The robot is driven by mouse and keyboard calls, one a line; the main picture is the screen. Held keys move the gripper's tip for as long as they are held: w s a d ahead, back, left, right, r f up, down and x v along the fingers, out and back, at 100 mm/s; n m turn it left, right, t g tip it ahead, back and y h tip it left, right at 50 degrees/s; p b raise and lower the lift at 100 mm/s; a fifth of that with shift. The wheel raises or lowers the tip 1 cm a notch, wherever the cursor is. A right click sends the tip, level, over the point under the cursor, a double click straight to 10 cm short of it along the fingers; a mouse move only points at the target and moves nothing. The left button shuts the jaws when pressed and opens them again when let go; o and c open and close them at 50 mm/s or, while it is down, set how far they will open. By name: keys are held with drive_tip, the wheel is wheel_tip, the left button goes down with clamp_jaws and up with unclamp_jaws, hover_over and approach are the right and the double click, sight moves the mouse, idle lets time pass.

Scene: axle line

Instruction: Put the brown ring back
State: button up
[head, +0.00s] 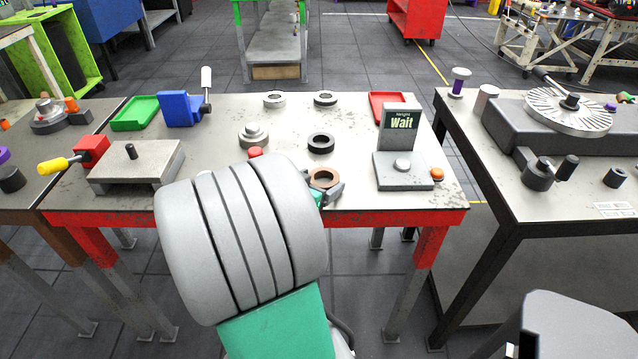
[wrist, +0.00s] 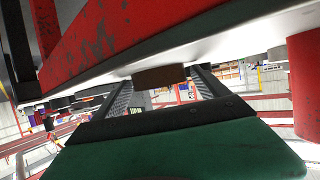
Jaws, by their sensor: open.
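The brown ring (head: 325,180) is at the front part of the middle table, near its front edge, in the head view. My gripper (head: 326,188) is open, with its dark fingers on either side of the ring. My grey arm hides part of the gripper in the head view. In the wrist view the brown ring (wrist: 158,76) shows edge-on between the two dark fingers. A gap seems to show on the right finger's side; I cannot tell whether either finger touches it. I cannot tell whether the ring rests on the tabletop.
A dark ring (head: 320,143) lies behind the brown one. Two grey rings (head: 274,99) (head: 325,98) lie farther back. A stepped grey stack (head: 254,134) and a red button (head: 256,152) are to the left. A scale reading "Wait" (head: 399,165) stands to the right.

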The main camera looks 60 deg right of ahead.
drive_tip(key=shift+r+p, duration=0.2)
drive_tip(key=shift+p, duration=0.1)
drive_tip(key=shift+w+a+r, duration=0.15)
drive_tip(key=shift+a, duration=0.2)
drive_tip(key=v, duration=1.1)
drive_tip(key=shift+a, duration=0.15)
